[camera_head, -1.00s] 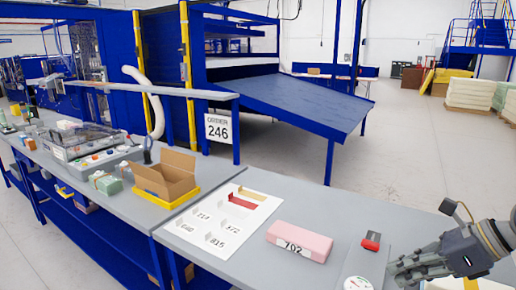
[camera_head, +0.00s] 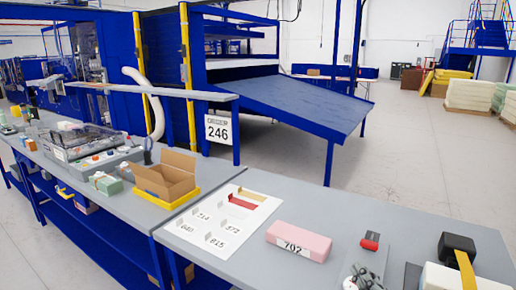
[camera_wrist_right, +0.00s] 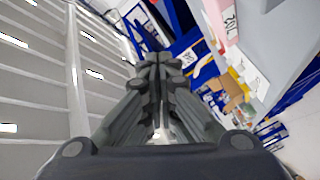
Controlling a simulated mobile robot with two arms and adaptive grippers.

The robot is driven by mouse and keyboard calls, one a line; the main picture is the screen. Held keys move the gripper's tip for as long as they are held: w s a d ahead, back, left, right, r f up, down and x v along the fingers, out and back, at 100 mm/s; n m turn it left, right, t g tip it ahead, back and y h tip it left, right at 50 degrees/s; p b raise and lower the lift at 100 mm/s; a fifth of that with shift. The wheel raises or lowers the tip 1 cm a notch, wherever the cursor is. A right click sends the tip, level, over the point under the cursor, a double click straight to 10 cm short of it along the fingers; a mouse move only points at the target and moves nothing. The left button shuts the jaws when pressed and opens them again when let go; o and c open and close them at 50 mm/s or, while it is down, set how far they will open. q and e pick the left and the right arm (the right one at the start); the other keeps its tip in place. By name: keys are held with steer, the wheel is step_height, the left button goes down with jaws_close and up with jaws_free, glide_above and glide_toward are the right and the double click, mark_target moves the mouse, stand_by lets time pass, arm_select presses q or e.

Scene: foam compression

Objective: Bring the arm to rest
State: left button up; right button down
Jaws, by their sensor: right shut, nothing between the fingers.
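My right gripper shows in the right wrist view (camera_wrist_right: 160,62), its dark grey fingers drawn together with nothing between them. My left gripper is in neither view.
A red item (camera_head: 370,241) lies right of the pink block. A black object with a yellow strip (camera_head: 458,246) stands by a white block (camera_head: 450,280) at lower right. A label sheet (camera_head: 217,228) and an open cardboard box (camera_head: 165,177) lie further left.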

steer(key=s+d+f+m+g+h, duration=0.1)
steer(key=s+f+m+g, duration=0.25)
steer(key=s+f, duration=0.35)
steer(key=s+f+m+g+h, duration=0.1)
steer(key=s+f+m+g, duration=0.25)
steer(key=f, duration=0.55)
steer(key=s+a+f+m+g+y, duration=0.15)
steer(key=s+f+g, duration=0.25)
steer(key=s, duration=0.4)
steer(key=s+a+f+m+g, duration=0.1)
steer(key=s+a+f+g, duration=0.2)
steer(key=s, duration=0.5)
step_height(320, 180, down, 26)
steer(key=s+g, duration=0.1)
steer(key=g, duration=0.1)
steer(key=s+d+f, duration=0.2)
steer(key=s+f, duration=0.6)
steer(key=s+d+f, duration=0.1)
steer(key=s+f, duration=0.7)
steer(key=s, duration=0.1)
steer(key=shift+s+d+f+g, duration=0.15)
steer(key=shift+d+f+g, duration=0.2)
steer(key=shift+d+g, duration=0.05)
steer(key=shift+h, duration=0.25)
